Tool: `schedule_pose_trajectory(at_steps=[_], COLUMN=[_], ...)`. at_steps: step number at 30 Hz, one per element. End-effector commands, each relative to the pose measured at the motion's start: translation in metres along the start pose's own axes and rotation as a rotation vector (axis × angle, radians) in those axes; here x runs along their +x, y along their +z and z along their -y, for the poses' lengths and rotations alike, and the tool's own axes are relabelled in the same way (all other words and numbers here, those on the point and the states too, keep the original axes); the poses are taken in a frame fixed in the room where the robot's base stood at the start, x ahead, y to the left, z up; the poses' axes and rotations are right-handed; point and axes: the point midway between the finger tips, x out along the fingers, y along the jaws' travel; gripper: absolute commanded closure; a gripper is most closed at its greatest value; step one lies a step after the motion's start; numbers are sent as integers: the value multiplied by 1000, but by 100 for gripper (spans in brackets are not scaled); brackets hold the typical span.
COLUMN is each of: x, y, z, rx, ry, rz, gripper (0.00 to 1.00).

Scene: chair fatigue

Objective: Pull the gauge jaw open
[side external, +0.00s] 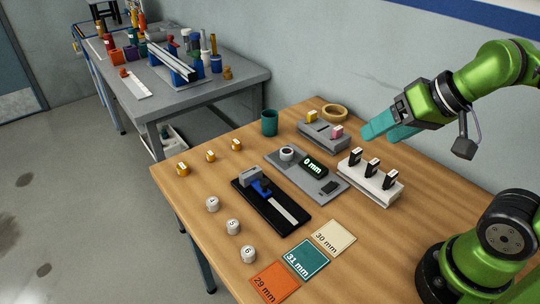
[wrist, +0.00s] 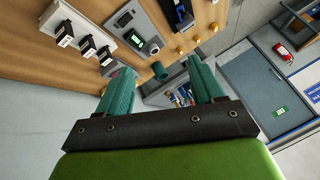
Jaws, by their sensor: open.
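The gauge is a black base (side external: 249,197) with a silver rule (side external: 285,207), a grey block (side external: 250,176) at its far end and a blue sliding jaw (side external: 262,187) beside that block. Any gap between jaw and block is too small to tell. In the wrist view part of the gauge (wrist: 181,12) shows at the top edge. A readout (side external: 312,168) on a grey plate behind the gauge reads 0 mm. My gripper (side external: 378,130) is open and empty, with teal fingers, raised above the table's right rear, well apart from the gauge; its fingers also show in the wrist view (wrist: 161,75).
A white rack (side external: 368,188) with three black-and-white pieces stands right of the readout. Orange, teal and cream cards (side external: 306,258) lie in front. White numbered cylinders (side external: 233,226) and small yellow pieces (side external: 210,156) stand left. A teal cup (side external: 269,122) is at the back.

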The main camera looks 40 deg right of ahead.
Motion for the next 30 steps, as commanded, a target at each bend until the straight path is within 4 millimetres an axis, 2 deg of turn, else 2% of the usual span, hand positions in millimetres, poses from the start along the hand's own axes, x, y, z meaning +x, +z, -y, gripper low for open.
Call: schedule_pose_trajectory(at_steps=[12,13,16,20,26,30], x=[0,0,3,19,54,88], y=[0,0,2,3,-29,-51], z=[0,0,2,8,42,71], rx=[0,0,-8,-27,-48,-10], ry=[0,0,-1,9,58,129], rz=[0,0,15,89,247,353], gripper=[33,34,48,48,48,48])
